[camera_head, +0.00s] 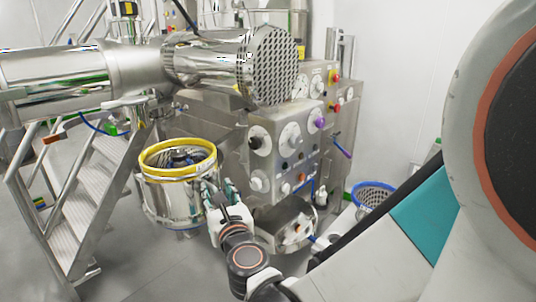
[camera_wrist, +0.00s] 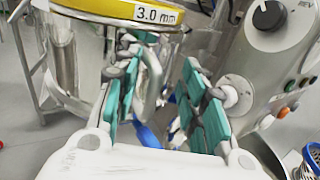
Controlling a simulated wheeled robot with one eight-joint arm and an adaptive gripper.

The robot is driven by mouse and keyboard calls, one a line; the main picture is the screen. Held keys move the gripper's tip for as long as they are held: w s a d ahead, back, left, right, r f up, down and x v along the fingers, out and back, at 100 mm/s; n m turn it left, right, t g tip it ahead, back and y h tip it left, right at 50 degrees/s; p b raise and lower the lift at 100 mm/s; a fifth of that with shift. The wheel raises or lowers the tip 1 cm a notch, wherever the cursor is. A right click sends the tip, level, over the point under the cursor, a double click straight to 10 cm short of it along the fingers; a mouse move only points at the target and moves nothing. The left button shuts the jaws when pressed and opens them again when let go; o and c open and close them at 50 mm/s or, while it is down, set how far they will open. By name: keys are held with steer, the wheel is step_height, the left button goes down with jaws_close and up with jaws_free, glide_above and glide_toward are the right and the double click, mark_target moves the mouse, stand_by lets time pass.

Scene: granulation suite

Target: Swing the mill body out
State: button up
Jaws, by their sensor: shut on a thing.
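The mill body (camera_head: 170,204) is an upright, shiny steel drum with a yellow ring around its open top, left of the grey control housing (camera_head: 262,135). In the wrist view, the yellow ring (camera_wrist: 95,8) carries a "3.0 mm" label. My gripper (camera_head: 231,193) is at the drum's right side, low down between drum and housing. In the wrist view, the teal-padded fingers of my gripper (camera_wrist: 160,92) stand on either side of a curved, pale metal handle (camera_wrist: 152,75) beside the drum. The gripper is shut on this handle; its exact contact is partly hidden by the fingers.
A steel staircase (camera_head: 85,190) stands left of the drum. A large horizontal steel cylinder with a perforated end (camera_head: 270,65) hangs above. A blue-rimmed basket (camera_head: 372,195) is on the right. Grey floor (camera_head: 130,270) is open in front of the drum.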

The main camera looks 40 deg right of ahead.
steer(key=v, duration=0.7)
steer(key=shift+s, duration=0.2)
steer(key=shift+r, duration=0.1)
step_height(320, 180, down, 5)
steer(key=s+d+m+g, duration=0.25)
steer(key=m+g, duration=0.35)
steer(key=m, duration=1.5)
steer(key=s+a+f+m+g+y, duration=0.1)
steer(key=s+a+m+g+y, duration=0.3)
steer(key=a+m, duration=0.5)
steer(key=s+m+y, duration=0.1)
steer(key=s+m, duration=0.1)
steer(key=shift+s+a+f+y, duration=0.25)
steer(key=shift+s+f+y, duration=0.05)
steer(key=shift+s, duration=0.1)
